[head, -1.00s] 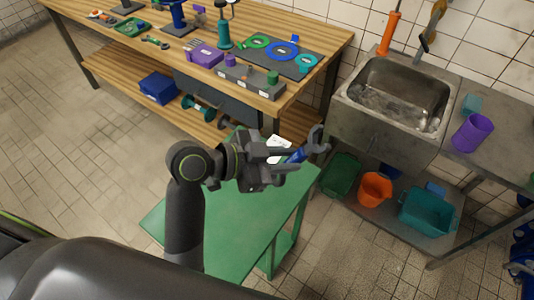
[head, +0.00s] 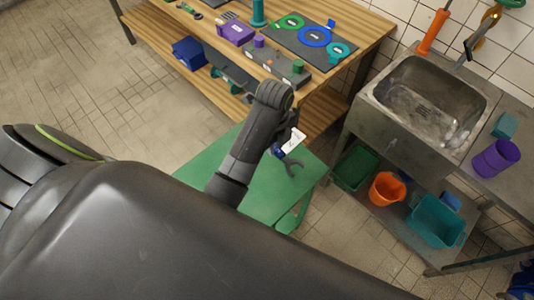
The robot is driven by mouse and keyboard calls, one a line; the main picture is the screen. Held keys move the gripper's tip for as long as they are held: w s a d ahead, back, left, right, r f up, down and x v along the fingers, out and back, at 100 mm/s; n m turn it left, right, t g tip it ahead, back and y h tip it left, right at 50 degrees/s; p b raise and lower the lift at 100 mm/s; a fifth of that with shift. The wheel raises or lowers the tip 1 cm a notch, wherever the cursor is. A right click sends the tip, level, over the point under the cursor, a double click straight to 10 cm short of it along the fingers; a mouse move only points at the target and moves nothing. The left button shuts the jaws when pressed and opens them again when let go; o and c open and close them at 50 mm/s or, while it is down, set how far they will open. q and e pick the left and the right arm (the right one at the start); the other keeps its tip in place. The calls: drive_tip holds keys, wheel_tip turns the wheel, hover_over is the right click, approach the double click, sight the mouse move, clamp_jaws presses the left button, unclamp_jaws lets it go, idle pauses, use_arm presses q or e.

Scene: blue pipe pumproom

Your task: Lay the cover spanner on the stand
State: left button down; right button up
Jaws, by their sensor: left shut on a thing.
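The cover spanner (head: 291,168) has a grey forked jaw and a blue handle. It shows just right of my left arm, over the right part of the green stand (head: 262,196). A white tag (head: 293,140) shows beside the handle. My left gripper (head: 274,150) is mostly hidden behind my own arm link, and it is shut on the spanner's handle. I cannot tell whether the spanner touches the stand top or is held a little above it. My right gripper is not in view.
A wooden workbench (head: 345,67) with tools and a lower shelf stands behind the stand. A metal sink (head: 425,100) is at the right, with an orange bucket (head: 387,189) and a teal crate (head: 436,222) below. Tiled floor is clear at the left.

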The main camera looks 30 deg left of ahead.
use_arm(q)
hover_over(274, 167)
wheel_tip(274, 167, down, 5)
drive_tip(key=shift+s+r, duration=0.1)
drive_tip(key=shift+r, duration=0.05)
drive_tip(key=shift+a+f, duration=0.1)
drive_tip(key=shift+f, duration=2.35)
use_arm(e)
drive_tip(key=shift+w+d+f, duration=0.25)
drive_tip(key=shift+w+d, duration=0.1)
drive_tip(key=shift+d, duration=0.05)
use_arm(q)
drive_tip(key=c, duration=1.3)
unclamp_jaws()
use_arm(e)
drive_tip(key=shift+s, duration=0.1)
use_arm(q)
drive_tip(key=shift+o, duration=0.2)
